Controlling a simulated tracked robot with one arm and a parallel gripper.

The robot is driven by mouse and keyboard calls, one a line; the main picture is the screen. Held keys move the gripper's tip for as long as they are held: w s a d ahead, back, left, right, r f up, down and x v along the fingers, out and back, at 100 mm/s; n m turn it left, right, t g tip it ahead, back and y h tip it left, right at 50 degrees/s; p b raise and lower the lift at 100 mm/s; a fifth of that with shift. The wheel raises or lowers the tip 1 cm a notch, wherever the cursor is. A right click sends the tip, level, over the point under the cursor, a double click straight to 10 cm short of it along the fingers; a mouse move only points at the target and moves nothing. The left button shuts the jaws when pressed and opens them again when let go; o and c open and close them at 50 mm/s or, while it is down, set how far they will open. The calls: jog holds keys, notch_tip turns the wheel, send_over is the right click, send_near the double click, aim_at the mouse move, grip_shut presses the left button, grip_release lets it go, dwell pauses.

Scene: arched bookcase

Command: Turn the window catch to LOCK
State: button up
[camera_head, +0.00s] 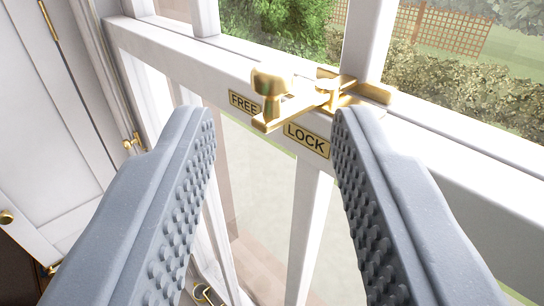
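The brass window catch (325,92) sits on the white meeting rail of the sash window. Its lever ends in a rounded knob (271,82) at the left, which stands out toward me above the gap between the two labels. The FREE label (244,103) is left of the knob, and the LOCK label (307,139) is below and right of it. My gripper (273,118) is open, with its grey ridged fingers wide apart on either side of the labels. Nothing is between the fingertips in contact that I can see; their depth from the catch is hard to judge.
White window rails (455,150) and upright bars run around the catch. A white panelled shutter (50,120) with brass hinges and a small brass knob (7,216) stands at the left. A hedge and trellis show outside through the glass.

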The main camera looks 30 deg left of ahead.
jog(key=v, duration=0.7)
jog(key=shift+b, duration=0.3)
jog(key=w+a+f+m+g+h+b, duration=0.15)
jog(key=a+b, duration=0.25)
jog(key=a, duration=0.6)
jog(key=w+a+f+m+b, duration=0.15)
jog(key=a+b, duration=0.25)
jog(key=a, duration=0.6)
jog(key=s+a+f+m+h+b, duration=0.1)
jog(key=s+a+f+h+b, duration=0.2)
jog(key=f, duration=0.3)
jog(key=s+a+f+m+t+h+b, duration=0.1)
jog(key=s+a+f+m+h+b, duration=0.1)
jog(key=s+a+f, duration=0.4)
jog(key=shift+a+f+h+b, duration=0.35)
jog(key=shift+f+h+b, duration=0.5)
jog(key=shift+h, duration=0.4)
